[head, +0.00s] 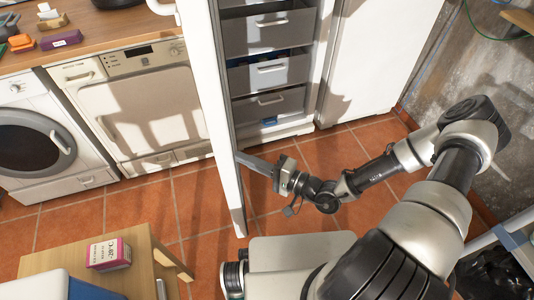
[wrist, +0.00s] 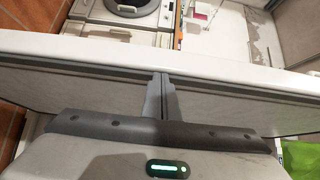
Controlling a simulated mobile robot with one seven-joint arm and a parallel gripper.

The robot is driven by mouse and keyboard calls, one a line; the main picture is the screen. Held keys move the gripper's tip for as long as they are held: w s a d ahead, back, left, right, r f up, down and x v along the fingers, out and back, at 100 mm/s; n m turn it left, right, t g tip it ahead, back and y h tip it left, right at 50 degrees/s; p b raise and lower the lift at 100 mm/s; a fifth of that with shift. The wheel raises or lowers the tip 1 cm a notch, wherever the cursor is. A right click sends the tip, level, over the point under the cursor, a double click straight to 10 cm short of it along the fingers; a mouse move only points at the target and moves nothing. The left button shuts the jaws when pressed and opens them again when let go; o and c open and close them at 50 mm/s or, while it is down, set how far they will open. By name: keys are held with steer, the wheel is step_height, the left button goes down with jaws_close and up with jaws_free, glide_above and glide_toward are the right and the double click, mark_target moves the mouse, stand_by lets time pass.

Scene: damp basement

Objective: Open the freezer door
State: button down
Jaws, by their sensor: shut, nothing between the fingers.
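The tall freezer stands at the top middle of the head view, with its inside and several grey drawers (head: 268,72) exposed. Its white door (head: 212,110) is swung wide open at the left and reaches toward me, seen almost edge-on. My gripper (head: 242,158) is on the inner side of this door, with its fingertips at or very close to the inner face. In the wrist view the door (wrist: 75,92) runs across the picture, and my gripper's fingers (wrist: 160,82) are together and empty against it; contact is not certain. The door handle is not visible.
A white panel (head: 375,55) stands right of the drawers, before a stained wall (head: 450,50). White washers (head: 150,110) under a wooden counter are at left. A small wooden table (head: 150,250) with a pink box (head: 108,254) is at lower left. Tiled floor (head: 330,155) is open before the drawers.

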mark_target(219, 164)
steer(key=a, duration=0.2)
steer(key=a+p, duration=0.1)
steer(key=a, duration=0.2)
steer(key=s+a+p, duration=0.1)
steer(key=a, duration=0.1)
steer(key=shift+a, duration=0.35)
steer(key=shift+d, duration=0.1)
